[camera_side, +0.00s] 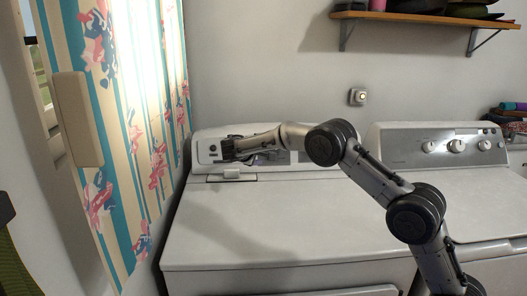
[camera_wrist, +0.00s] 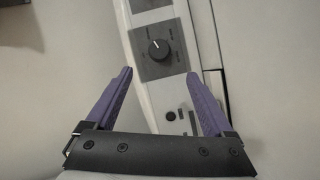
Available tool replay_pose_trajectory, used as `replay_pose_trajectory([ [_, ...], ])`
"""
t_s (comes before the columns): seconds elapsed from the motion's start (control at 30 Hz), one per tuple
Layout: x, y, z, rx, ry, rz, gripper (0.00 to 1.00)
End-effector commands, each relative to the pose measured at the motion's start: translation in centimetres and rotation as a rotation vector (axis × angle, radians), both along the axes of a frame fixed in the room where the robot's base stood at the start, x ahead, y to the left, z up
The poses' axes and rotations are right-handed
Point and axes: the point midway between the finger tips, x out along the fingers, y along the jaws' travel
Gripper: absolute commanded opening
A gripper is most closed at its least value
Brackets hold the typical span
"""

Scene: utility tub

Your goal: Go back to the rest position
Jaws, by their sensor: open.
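My gripper (camera_side: 228,149) is stretched out to the left end of the left machine's control panel (camera_side: 205,149) in the side view. In the wrist view my gripper (camera_wrist: 160,88) shows two purple fingers spread apart with nothing between them. A round black knob (camera_wrist: 159,49) on a dark plate lies just beyond the fingertips, apart from them as far as I can tell. A small dark button (camera_wrist: 171,116) shows on the panel between the fingers. In the side view my arm covers part of the panel.
The left machine's white top (camera_side: 260,225) is clear. A second machine's panel (camera_side: 440,145) with knobs stands at right. A wooden shelf (camera_side: 425,17) hangs above. A floral striped curtain (camera_side: 125,120) borders the left side. Folded cloths (camera_side: 512,110) lie at far right.

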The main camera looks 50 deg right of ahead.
Motion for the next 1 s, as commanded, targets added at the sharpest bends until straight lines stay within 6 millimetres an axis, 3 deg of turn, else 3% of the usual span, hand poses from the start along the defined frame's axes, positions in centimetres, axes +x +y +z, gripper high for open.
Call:
replay_pose_trajectory([
  [0.43, 0.0, 0.0, 0.5, -0.001, -0.009, 0.0, 0.87],
  [0.53, -0.2, 0.1, 3.1, -0.001, -0.051, 0.002, 0.87],
  [0.6, -0.8, 0.1, 6.5, -0.002, -0.102, 0.003, 0.87],
  [0.7, -3.5, 0.5, 11.8, 0.028, -0.173, -0.007, 0.87],
  [0.8, -7.4, 1.1, 15.5, 0.095, -0.225, -0.018, 0.87],
  [1.0, -16.2, 3.2, 19.2, 0.269, -0.279, -0.024, 0.87],
])
